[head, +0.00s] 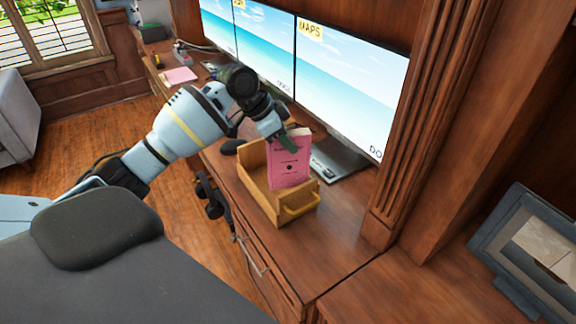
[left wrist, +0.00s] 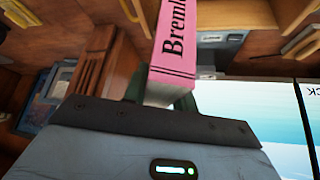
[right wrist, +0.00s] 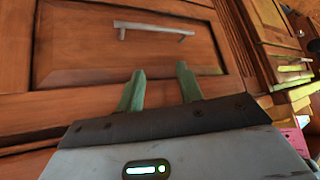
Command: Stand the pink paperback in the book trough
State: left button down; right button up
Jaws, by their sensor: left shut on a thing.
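The pink paperback (head: 288,163) stands upright in the wooden book trough (head: 262,193), its cover facing the head camera. My left gripper (head: 287,141) is shut on its upper part from above. In the left wrist view the book's pink spine (left wrist: 172,45) with black lettering rises from between the fingers. The book's lower edge is hidden behind the trough's front wall, so I cannot tell whether it touches the trough floor. My right gripper (right wrist: 160,92) is open and empty in front of a wooden drawer front.
The trough stands on the wooden desk (head: 335,225), before several monitors (head: 345,80). A fluted wood post (head: 425,130) rises to the right. A framed item (head: 530,255) stands at far right. A pink pad (head: 178,76) lies farther back on the desk.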

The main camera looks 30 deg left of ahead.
aim_at(288, 165)
pick_arm(q)
jog(key=shift+f, duration=3.9)
jog(key=c, duration=1.1)
grip_release()
jog(key=shift+f, duration=0.15)
jog(key=v, duration=1.2)
